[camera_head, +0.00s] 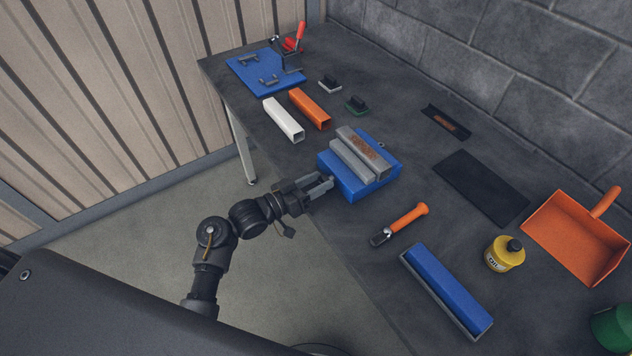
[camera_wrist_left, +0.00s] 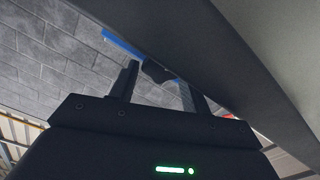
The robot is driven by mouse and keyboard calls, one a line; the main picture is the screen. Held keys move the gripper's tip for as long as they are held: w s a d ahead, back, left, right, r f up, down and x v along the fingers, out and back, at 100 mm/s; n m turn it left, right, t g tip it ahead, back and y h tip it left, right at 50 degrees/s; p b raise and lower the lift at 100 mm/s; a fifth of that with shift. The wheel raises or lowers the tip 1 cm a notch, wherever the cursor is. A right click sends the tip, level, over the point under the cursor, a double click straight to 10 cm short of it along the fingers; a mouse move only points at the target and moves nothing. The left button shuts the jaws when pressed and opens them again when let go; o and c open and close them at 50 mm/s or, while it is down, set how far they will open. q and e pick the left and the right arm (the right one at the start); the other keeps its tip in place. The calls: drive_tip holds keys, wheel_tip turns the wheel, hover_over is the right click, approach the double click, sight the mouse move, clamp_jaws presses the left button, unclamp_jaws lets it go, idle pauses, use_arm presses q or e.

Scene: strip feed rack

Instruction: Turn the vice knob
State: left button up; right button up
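The vice (camera_head: 350,163) has a blue base and grey jaws with brownish marks between them, and stands near the table's front edge. My left gripper (camera_head: 328,183) is at its front left side, pointing towards it. In the left wrist view, the two fingers of my left gripper (camera_wrist_left: 157,80) are apart. A dark rounded knob (camera_wrist_left: 156,71) shows between and just beyond their tips; I cannot tell if they touch it. Part of the blue vice (camera_wrist_left: 121,44) shows behind. In the head view the knob is hidden or too small to tell. My right gripper is not in view.
The dark table (camera_head: 345,255) cuts across the left wrist view close to the fingers. An orange-handled tool (camera_head: 406,221) and a blue-topped bar (camera_head: 446,290) lie right of the vice. White (camera_head: 284,119) and orange (camera_head: 310,109) tubes lie behind it.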

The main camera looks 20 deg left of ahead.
use_arm(q)
drive_tip(key=c, duration=0.6)
drive_tip(key=m+b, duration=0.1)
drive_tip(key=m, duration=0.2)
drive_tip(key=shift+s+d+f, duration=0.1)
drive_tip(key=shift+m, duration=0.9)
drive_tip(key=o, duration=1)
drive_tip(key=shift+b+v, duration=1.05)
drive_tip(key=shift+v, duration=4.3)
